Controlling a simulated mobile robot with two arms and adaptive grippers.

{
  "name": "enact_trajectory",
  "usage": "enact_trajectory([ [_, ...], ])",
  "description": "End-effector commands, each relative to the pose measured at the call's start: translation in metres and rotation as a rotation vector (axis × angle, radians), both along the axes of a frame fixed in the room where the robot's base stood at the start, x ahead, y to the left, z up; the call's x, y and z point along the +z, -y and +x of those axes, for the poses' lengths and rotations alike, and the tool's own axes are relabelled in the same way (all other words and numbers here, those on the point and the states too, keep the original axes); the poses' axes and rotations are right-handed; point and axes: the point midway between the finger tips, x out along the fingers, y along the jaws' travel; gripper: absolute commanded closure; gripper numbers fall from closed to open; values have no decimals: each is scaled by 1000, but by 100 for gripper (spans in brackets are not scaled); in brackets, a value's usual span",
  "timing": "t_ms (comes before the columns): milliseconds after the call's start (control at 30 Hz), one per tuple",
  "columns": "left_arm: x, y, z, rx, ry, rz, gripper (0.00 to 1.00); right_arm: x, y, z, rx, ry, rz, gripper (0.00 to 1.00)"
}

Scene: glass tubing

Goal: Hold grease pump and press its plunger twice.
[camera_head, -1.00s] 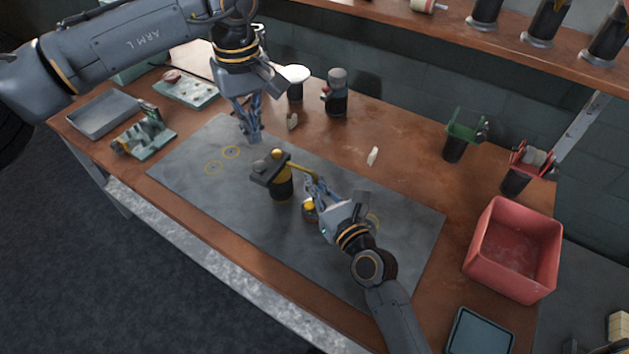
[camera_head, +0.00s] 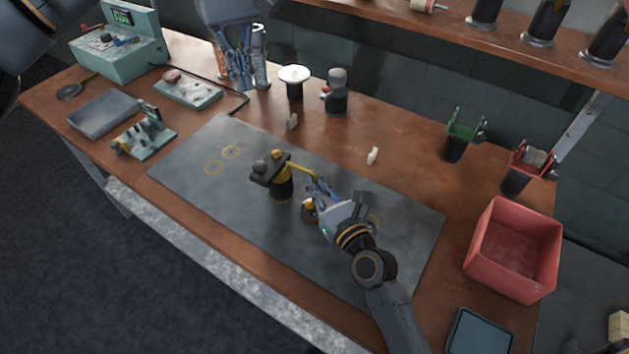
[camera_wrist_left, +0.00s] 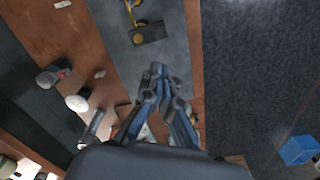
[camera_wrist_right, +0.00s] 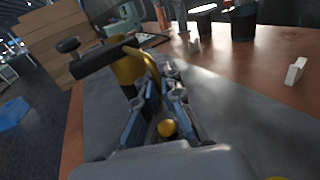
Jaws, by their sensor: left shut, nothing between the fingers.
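The grease pump (camera_head: 282,188) stands upright on the grey mat, with a dark body, a black head block, a yellow knob, a dark round knob and a curved yellow spout. The left wrist view shows its black head (camera_wrist_left: 150,33) from above. My right gripper (camera_head: 315,187) is low beside the pump, its fingers at the spout. In the right wrist view the spout (camera_wrist_right: 147,58) runs down between the fingers; whether they clamp it is unclear. A yellow ball-shaped part (camera_wrist_right: 167,128) shows between them. My left gripper (camera_head: 241,86) is shut and empty, raised back left of the pump.
A white-topped container (camera_head: 294,76) and a dark jar (camera_head: 337,95) stand behind the mat. Small pale pieces lie near it. A red bin (camera_head: 514,250) is at the right, and trays and a teal machine (camera_head: 120,50) at the left. The mat's left part is clear.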

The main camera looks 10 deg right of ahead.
Motion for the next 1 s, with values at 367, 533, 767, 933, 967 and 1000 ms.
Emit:
enact_trajectory([
  [367, 15, 0, 0, -1, -1, 0, 100, 0, 0, 0, 0, 1, 0, 100],
  [533, 15, 0, 0, -1, -1, 1, 100, 0, 0, 0, 0, 1, 0, 77],
  [767, 15, 0, 0, -1, -1, 1, 100, 0, 0, 0, 0, 0, 0, 68],
  [933, 15, 0, 0, -1, -1, 1, 100, 0, 1, -3, 0, -1, 0, 68],
  [967, 15, 0, 0, -1, -1, 1, 100, -1, 2, -5, 0, -1, -1, 68],
  [1000, 15, 0, 0, -1, -1, 1, 100, -1, 4, -9, 0, -1, -3, 68],
])
